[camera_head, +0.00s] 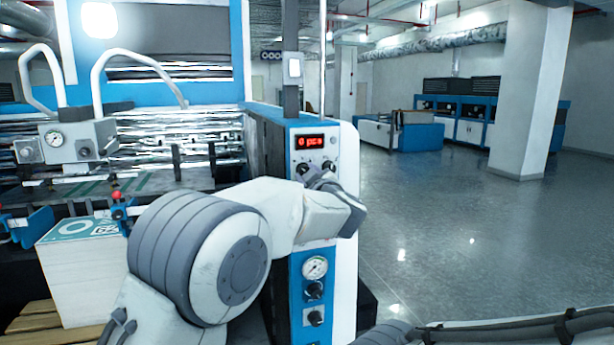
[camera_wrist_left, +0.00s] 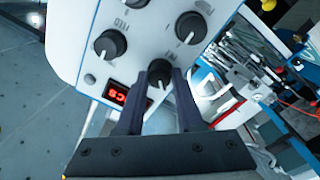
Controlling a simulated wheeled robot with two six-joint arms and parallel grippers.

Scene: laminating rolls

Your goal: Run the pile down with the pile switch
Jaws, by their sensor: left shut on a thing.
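The control panel (camera_head: 345,215) is a white and blue column with a red display (camera_head: 310,141) reading "0 pcs". My left gripper (camera_head: 325,182) is at the panel just below the display, and its fingers hide part of what is there. In the left wrist view my left gripper (camera_wrist_left: 160,82) is shut on a black round knob (camera_wrist_left: 159,72) beside the display (camera_wrist_left: 118,93). I cannot read the knob's label. The pile (camera_head: 82,280), a white stack with a teal printed top sheet, stands on a wooden pallet at the left. My right gripper is out of view.
Other black knobs (camera_wrist_left: 190,27) sit close to the held one. A gauge (camera_head: 315,267) and more knobs (camera_head: 314,290) are lower on the column. The machine's rollers (camera_head: 190,140) are at the left. Grey floor (camera_head: 450,230) is open at the right, with a white pillar (camera_head: 530,100) behind.

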